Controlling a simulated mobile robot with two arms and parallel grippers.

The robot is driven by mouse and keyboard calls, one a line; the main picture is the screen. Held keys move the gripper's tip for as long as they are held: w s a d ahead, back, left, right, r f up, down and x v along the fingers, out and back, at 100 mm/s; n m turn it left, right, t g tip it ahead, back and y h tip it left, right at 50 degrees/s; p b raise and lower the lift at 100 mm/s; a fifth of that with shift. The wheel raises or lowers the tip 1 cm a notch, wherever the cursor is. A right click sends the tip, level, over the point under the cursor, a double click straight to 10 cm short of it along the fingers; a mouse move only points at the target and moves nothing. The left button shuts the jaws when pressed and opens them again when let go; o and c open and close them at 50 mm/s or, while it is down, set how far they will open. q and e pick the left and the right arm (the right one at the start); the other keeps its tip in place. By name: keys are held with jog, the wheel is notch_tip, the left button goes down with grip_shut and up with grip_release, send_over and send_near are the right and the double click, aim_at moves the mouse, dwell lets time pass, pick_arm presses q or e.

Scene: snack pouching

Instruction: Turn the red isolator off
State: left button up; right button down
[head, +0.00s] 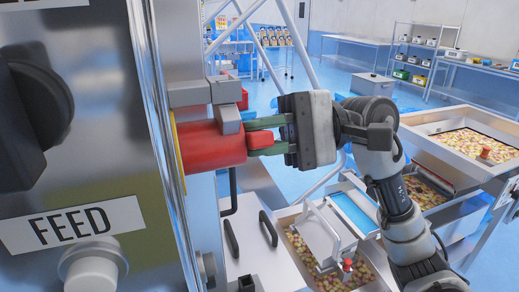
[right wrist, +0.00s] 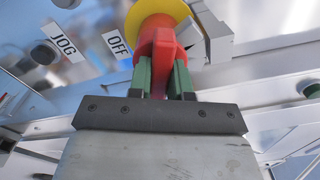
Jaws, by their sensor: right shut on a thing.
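The red isolator (head: 210,147) sticks out from the side of the metal cabinet at the left of the head view. My right gripper (head: 262,137) comes from the right and is shut on its handle. In the right wrist view the red isolator (right wrist: 157,42) stands between the two green fingertips (right wrist: 159,78), in front of a yellow round plate (right wrist: 150,12). An OFF label (right wrist: 118,43) lies just left of the yellow plate. The handle's exact turn position is hard to tell. My left gripper is not in view.
Grey blocks (head: 207,92) sit just above the isolator. The cabinet face with a FEED label (head: 72,226) and a black knob (head: 30,115) fills the left. Snack-filled bins (head: 455,128) stand at right. A JOG label (right wrist: 68,42) is left of OFF.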

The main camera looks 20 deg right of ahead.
jog(key=m+b, duration=0.1)
jog(key=m, duration=0.2)
jog(key=shift+f, duration=0.15)
jog(key=m+b, duration=0.1)
jog(key=m, duration=0.2)
jog(key=shift+m, duration=0.3)
jog(key=m, duration=0.3)
jog(key=shift+m, duration=1.9)
jog(key=c, duration=1)
grip_release()
jog(key=shift+c, duration=0.2)
jog(key=shift+d, duration=0.1)
